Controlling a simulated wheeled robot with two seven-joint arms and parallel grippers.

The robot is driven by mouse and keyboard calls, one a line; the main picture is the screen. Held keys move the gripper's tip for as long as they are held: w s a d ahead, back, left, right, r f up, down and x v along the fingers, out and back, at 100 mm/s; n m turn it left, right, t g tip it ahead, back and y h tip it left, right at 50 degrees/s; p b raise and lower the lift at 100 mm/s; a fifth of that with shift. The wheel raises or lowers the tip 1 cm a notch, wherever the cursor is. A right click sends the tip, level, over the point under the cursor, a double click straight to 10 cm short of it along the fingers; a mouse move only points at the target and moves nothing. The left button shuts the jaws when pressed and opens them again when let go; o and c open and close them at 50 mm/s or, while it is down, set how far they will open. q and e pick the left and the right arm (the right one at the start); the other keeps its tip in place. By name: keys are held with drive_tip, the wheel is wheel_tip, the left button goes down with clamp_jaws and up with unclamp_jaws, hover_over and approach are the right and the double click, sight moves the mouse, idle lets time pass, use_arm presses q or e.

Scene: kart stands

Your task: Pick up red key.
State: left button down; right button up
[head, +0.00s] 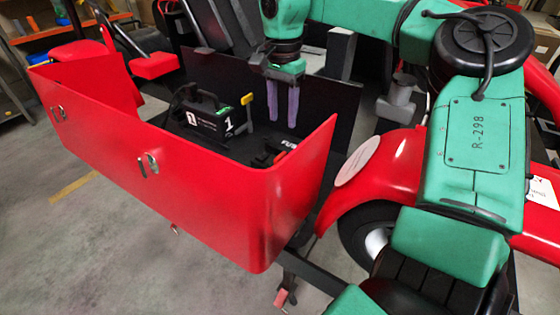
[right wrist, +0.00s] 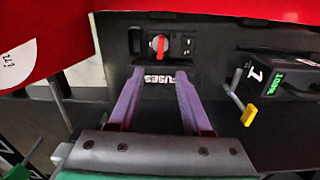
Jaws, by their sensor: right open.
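The red key (right wrist: 159,46) sits upright in a round switch on a dark panel, just above the white FUSES lettering in the right wrist view. In the head view the key is small, near the red cart wall's right inner side, and hard to make out. My right gripper (head: 283,122) hangs inside the cart with its two purple fingers pointing down. In the right wrist view the gripper (right wrist: 159,75) is open and empty, its fingertips spread below the key and apart from it. My left gripper is not in view.
A red-walled cart body (head: 215,185) encloses the area. A black box with a number 1 (head: 206,120) and a yellow-ended lever (head: 245,100) stand left of my gripper. A red fender (head: 375,175) and wheel are at the right. Bare floor lies at the left.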

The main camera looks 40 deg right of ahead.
sight(282, 154)
wheel_tip(282, 154, down, 11)
drive_tip(key=shift+a+r+p, duration=0.1)
drive_tip(key=shift+a+p, duration=0.05)
drive_tip(key=shift+p, duration=0.75)
clamp_jaws()
